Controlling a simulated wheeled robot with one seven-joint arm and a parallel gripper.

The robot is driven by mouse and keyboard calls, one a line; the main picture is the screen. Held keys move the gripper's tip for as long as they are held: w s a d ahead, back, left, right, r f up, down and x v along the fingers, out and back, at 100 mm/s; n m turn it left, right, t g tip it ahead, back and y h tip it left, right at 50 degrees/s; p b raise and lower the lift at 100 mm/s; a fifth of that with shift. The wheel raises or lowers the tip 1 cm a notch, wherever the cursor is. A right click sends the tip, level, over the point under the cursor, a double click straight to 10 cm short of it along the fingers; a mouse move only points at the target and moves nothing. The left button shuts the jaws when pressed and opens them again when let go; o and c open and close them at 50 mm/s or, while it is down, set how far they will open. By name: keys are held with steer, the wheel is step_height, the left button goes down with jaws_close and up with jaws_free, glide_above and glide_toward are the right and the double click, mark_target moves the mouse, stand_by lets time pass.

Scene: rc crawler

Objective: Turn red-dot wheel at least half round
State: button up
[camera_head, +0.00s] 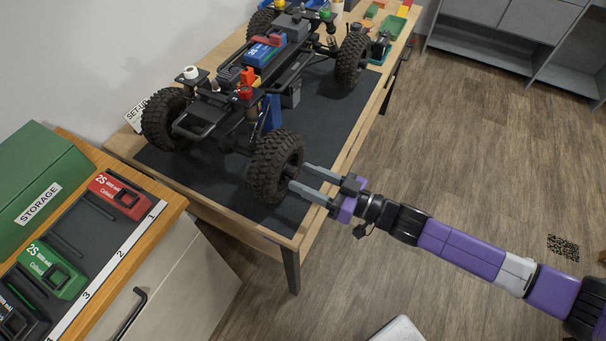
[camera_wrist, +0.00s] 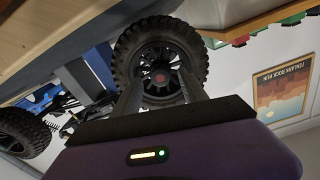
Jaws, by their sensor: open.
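The RC crawler (camera_head: 268,62) stands raised on a dark mat on the workbench. Its near front wheel (camera_head: 274,165) has a knobby black tire and faces my gripper. In the wrist view this wheel (camera_wrist: 160,62) shows a spoked black rim with a dull red mark (camera_wrist: 160,77) at its hub. My gripper (camera_head: 299,178) is open, with its two grey fingers pointing at the wheel's outer face. In the wrist view the fingers (camera_wrist: 160,88) lie on either side of the hub, over the lower rim. I cannot tell whether they touch the wheel.
The wooden bench edge (camera_head: 335,180) runs beneath my gripper. A storage counter at left holds a red battery (camera_head: 120,195), a green battery (camera_head: 55,270) and a green storage box (camera_head: 35,185). Another crawler wheel (camera_head: 352,60) stands farther along the bench. Open floor (camera_head: 470,150) lies to the right.

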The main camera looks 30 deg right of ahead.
steer(key=shift+w+a, duration=0.3)
steer(key=shift+w, duration=0.25)
jaws_close()
stand_by(1.1)
